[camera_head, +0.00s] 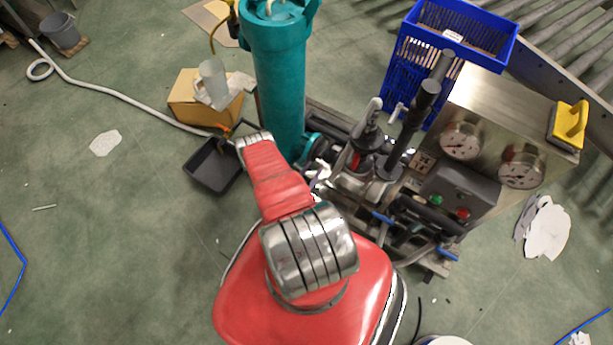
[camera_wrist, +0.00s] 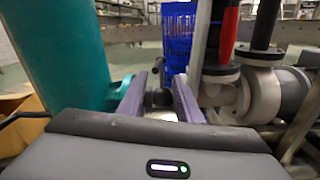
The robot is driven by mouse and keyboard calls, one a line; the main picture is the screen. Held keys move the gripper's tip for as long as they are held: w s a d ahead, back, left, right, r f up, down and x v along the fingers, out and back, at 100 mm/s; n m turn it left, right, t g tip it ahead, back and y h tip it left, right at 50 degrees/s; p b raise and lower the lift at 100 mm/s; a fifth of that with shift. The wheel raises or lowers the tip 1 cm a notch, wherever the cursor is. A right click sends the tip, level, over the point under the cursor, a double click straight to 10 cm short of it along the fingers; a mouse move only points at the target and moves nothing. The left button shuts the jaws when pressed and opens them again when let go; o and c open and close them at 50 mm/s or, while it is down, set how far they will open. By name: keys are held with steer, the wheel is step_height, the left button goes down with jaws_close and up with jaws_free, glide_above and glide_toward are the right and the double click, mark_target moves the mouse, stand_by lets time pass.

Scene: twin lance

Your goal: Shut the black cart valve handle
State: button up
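The cart carries a tall black lever handle (camera_head: 422,108), leaning up and to the right above its pipework. In the wrist view a black upright handle (camera_wrist: 267,22) stands on a flanged pipe right of my fingers, beside a red-sleeved one (camera_wrist: 228,32). My gripper (camera_head: 318,176) is low between the teal cylinder and the cart pipework, partly hidden by my red arm. In the wrist view my gripper (camera_wrist: 158,97) shows two grey-purple fingers, spread apart. A small dark fitting (camera_wrist: 157,75) shows between or just beyond them; I cannot tell whether they touch it.
The teal cylinder (camera_head: 277,90) stands close left of my gripper. A steel gauge box (camera_head: 500,95) is on the right, with a blue crate (camera_head: 405,60) behind. A cardboard box (camera_head: 187,107) and black tray (camera_head: 213,168) lie left. The floor at far left is mostly open.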

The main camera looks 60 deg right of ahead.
steer(key=shift+w+a, duration=0.1)
steer(key=shift+a, duration=1.4)
